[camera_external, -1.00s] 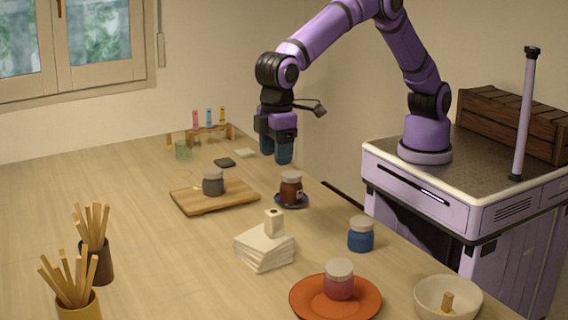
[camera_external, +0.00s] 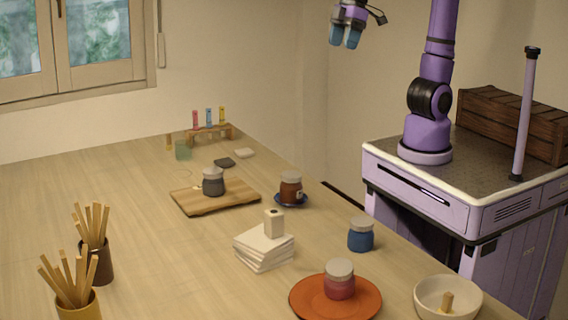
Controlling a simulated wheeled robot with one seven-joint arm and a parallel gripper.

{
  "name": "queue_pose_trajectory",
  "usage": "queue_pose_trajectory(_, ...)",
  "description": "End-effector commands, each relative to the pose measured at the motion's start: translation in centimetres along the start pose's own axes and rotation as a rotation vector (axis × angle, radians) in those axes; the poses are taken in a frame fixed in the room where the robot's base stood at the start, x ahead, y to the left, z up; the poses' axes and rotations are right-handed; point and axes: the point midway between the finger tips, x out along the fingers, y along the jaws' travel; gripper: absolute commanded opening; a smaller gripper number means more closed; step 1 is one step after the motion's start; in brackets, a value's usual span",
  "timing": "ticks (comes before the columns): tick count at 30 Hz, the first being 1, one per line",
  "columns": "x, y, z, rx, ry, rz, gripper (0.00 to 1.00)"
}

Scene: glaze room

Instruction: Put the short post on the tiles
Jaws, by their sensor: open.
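A stack of white square tiles (camera_external: 264,252) lies on the table near the middle. A short pale block-like post (camera_external: 274,224) with a dark spot stands upright on top of it. The view does not settle which of these is the short post. My gripper (camera_external: 345,42) is open, with blue fingers pointing down and nothing between them. It is high above the table, far from the tiles.
A grey jar stands on a wooden board (camera_external: 240,201). A dark red jar (camera_external: 291,188) sits on a blue saucer. A blue jar (camera_external: 361,235) and an orange plate (camera_external: 305,301) with a jar are nearer. Stick-filled cups (camera_external: 97,264) stand left.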

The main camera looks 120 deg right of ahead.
Motion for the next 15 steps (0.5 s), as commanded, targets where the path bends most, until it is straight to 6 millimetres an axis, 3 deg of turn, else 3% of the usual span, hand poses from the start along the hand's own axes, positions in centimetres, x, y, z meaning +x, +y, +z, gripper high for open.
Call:
queue_pose_trajectory(1,-0.7,0.7,2.0,0.001,0.018,0.002,0.64)
queue_pose_trajectory(6,-1.8,2.4,8.0,0.0,0.066,0.009,0.64)
queue_pose_trajectory(12,-1.7,3.8,14.6,-0.002,0.119,0.021,0.64)
queue_pose_trajectory(15,-1.4,4.2,17.0,-0.005,0.136,0.027,0.64)
